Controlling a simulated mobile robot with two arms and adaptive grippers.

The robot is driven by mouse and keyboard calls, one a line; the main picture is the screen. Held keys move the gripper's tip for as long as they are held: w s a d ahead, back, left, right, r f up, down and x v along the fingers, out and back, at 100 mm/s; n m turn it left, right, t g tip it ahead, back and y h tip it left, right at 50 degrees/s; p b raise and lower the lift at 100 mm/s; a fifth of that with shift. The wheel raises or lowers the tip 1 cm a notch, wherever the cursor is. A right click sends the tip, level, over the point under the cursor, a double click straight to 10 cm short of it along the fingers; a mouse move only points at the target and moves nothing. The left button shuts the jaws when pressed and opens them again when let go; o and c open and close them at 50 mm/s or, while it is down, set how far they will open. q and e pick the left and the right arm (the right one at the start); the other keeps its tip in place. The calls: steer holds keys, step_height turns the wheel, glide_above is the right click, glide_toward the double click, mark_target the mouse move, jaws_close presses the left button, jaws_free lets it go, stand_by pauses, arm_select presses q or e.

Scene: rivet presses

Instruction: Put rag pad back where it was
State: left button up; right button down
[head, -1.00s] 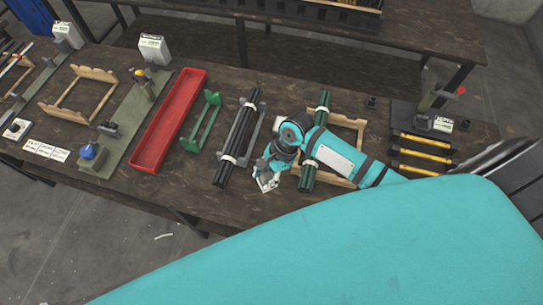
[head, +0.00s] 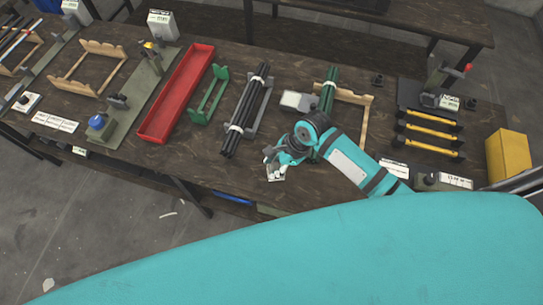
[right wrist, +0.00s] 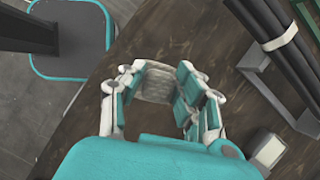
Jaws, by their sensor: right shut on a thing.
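The rag pad (right wrist: 156,84) is a small pale grey pad. It shows between the fingers of my right gripper (right wrist: 160,86) in the right wrist view. In the head view my right gripper (head: 280,166) is near the front edge of the dark table, with a pale piece of the pad (head: 277,174) showing at its tips. The gripper is shut on the pad, and its fingers hide part of it. I cannot tell whether the pad touches the table. My left gripper is not in view.
A bundle of black tubes (head: 245,110) lies on a rack left of the gripper. A grey block (head: 299,101) and green tubes (head: 328,90) lie behind it. A red tray (head: 178,94), a green rack (head: 209,97) and yellow-striped bars (head: 430,134) stand farther off.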

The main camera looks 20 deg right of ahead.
steer(key=w, duration=0.4)
steer(key=shift+w+d+f, duration=0.15)
steer(key=shift+w+f, duration=0.05)
steer(key=shift+f+p, duration=0.4)
steer(key=shift+f, duration=1.4)
steer(key=c, duration=0.9)
jaws_free()
steer(key=shift+f, duration=0.1)
steer(key=v, duration=1.2)
